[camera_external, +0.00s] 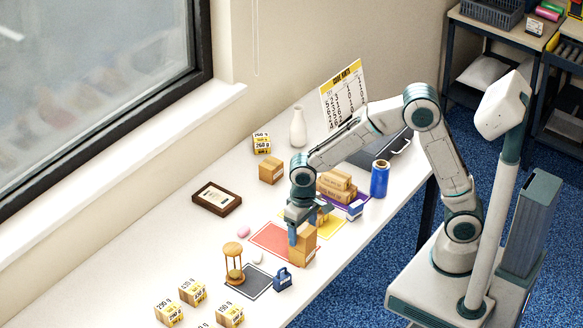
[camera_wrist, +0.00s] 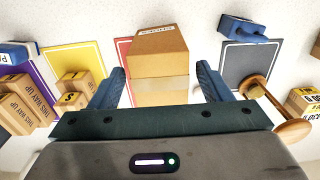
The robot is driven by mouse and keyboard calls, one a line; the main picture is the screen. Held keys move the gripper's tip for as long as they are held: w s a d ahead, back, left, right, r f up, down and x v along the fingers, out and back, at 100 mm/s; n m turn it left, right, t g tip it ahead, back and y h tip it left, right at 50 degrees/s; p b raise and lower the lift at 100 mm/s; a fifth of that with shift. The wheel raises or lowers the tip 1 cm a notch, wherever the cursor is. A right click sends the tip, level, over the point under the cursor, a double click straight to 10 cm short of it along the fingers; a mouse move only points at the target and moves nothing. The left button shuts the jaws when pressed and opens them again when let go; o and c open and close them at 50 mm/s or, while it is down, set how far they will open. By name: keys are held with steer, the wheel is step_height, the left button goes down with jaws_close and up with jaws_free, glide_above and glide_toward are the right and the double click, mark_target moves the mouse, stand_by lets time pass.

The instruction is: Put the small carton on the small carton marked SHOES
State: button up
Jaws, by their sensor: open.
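Two brown cartons show as a stack at the front edge of the red mat. The lower one (camera_external: 300,256) stands on the table and the upper small carton (camera_external: 306,236) rests on it. In the wrist view, a carton marked SHOES (camera_wrist: 158,58) shows with its lettering upside down, and another carton surface (camera_wrist: 160,98) lies between my fingers. My gripper (camera_external: 298,232) is open, pointing down around the upper part of the stack; it also shows in the wrist view (camera_wrist: 160,82). I cannot tell whether the fingers touch the carton.
The red mat (camera_external: 272,238) lies between a dark mat (camera_external: 240,290) and a yellow mat (camera_external: 330,229). An hourglass (camera_external: 233,262) and a blue object (camera_external: 282,279) stand left of the stack.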

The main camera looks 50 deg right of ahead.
mark_target(304, 227)
step_height(304, 227, up, 10)
steer(key=shift+f, duration=0.2)
steer(key=s+d+r+t, duration=0.1)
steer(key=s+d+r, duration=0.1)
steer(key=d, duration=0.4)
steer(key=s+d+r, duration=0.1)
steer(key=s+d, duration=0.1)
steer(key=d, duration=0.5)
steer(key=s+d+f+t, duration=0.2)
steer(key=s+d, duration=0.9)
